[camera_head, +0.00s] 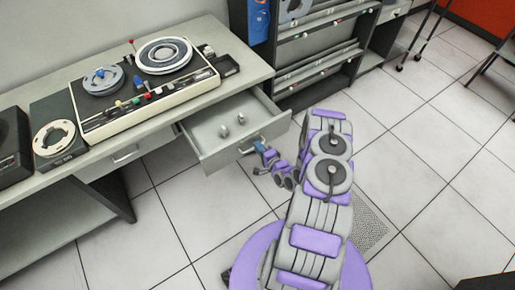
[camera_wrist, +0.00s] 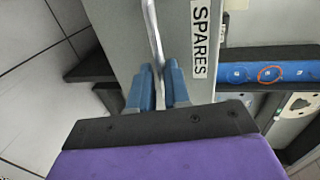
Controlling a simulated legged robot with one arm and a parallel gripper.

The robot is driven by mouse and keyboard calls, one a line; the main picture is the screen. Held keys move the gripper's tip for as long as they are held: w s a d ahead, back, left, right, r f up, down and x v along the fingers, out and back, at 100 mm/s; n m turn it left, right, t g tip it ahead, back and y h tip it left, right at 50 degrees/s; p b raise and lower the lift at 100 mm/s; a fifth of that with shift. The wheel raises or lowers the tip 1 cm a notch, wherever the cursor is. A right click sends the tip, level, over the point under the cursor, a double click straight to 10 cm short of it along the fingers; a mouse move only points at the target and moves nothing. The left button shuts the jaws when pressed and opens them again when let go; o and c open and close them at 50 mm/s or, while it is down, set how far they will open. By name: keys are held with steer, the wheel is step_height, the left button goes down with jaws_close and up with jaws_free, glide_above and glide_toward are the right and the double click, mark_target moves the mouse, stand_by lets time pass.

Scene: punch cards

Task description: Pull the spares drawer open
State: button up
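The spares drawer (camera_head: 205,148) is a light grey drawer under the desk top, and it stands pulled out with its inside showing. Two small grey metal parts (camera_head: 232,124) lie in it. In the wrist view the drawer front (camera_wrist: 185,28) carries a "SPARES" label (camera_wrist: 200,40) and a thin metal bar handle (camera_wrist: 153,35). My gripper (camera_head: 264,151) is at the drawer front. Its two blue fingers (camera_wrist: 159,88) are on either side of the handle bar and look closed on it. The exact contact is partly hidden by the fingers.
A tape machine (camera_head: 145,80) with reels stands on the desk (camera_head: 225,42). A second drawer (camera_head: 125,153) to the left is closed. A dark shelf unit (camera_head: 320,50) stands right of the open drawer. The tiled floor (camera_head: 430,140) to the right is largely clear.

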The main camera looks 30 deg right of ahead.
steer(key=o, duration=0.3)
steer(key=shift+d, duration=0.1)
steer(key=p+v, duration=0.2)
steer(key=v, duration=1.5)
steer(key=shift+s+d, duration=0.1)
steer(key=shift+d, duration=0.1)
